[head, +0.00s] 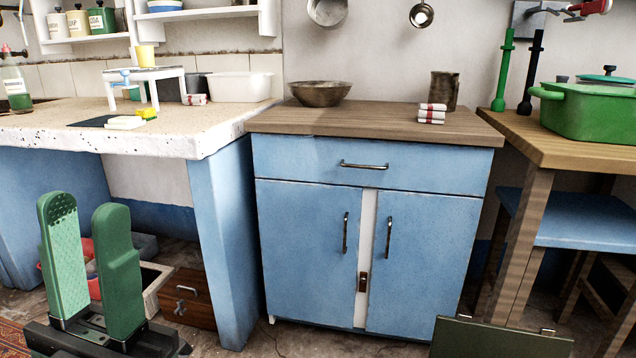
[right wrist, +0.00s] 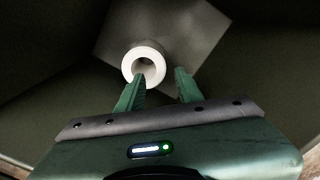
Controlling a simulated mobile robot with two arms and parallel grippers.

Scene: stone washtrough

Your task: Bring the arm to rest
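My left gripper (head: 85,218) stands upright at the lower left of the head view. Its two green fingers are apart with nothing between them. My right gripper (right wrist: 158,82) shows in the right wrist view with its green fingers apart. A white ring-shaped thing (right wrist: 143,49) lies beyond the fingertips, partly behind the left finger as seen there. It rests on or near a grey surface (right wrist: 200,35) between dark walls; the exact contact is unclear. The right gripper does not show in the head view.
A blue cabinet (head: 310,245) with a wooden top stands ahead, bearing a bowl (head: 320,94), a mug (head: 445,88) and striped cloths (head: 432,114). A dark green panel (head: 490,340) is at the bottom right.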

